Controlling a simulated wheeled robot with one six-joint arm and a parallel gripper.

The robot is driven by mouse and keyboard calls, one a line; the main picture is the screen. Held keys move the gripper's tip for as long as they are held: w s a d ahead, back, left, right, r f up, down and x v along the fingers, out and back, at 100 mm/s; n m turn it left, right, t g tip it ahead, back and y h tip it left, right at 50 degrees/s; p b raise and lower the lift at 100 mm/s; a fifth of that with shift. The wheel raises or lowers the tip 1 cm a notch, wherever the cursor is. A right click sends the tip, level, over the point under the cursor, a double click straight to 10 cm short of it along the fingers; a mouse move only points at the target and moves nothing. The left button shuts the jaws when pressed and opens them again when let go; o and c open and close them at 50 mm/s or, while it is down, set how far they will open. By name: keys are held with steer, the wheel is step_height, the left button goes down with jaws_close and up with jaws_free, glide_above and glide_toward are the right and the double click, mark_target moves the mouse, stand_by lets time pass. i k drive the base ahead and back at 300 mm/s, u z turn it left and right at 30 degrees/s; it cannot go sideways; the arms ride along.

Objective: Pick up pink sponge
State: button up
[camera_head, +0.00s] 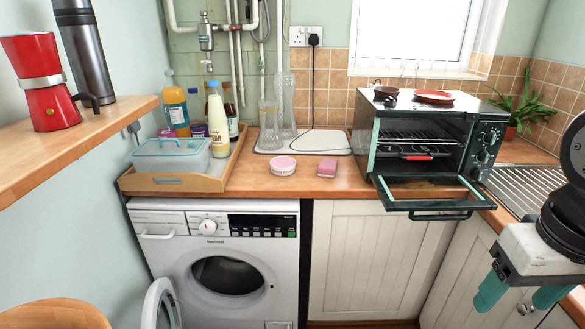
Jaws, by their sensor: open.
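The pink sponge (328,167) is a small block lying flat on the wooden counter (315,188), right of a round pink and white tub (283,165) and left of the toaster oven. A narrow gap separates it from the tub. My gripper (520,295) is at the lower right, with two teal fingers apart and nothing between them. It is low in front of the cupboards, well to the right of the sponge and apart from it.
The toaster oven (430,128) has its door (428,195) hanging open over the counter edge. A wooden tray (160,183) with bottles and a lidded box stands left. Behind the sponge are a white board (325,141) and glass vases (281,108). The washing machine (215,255) door is open.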

mark_target(327, 167)
steer(key=z, duration=0.4)
steer(key=k, duration=1.6)
steer(key=u, duration=0.45)
steer(key=i, duration=1.65)
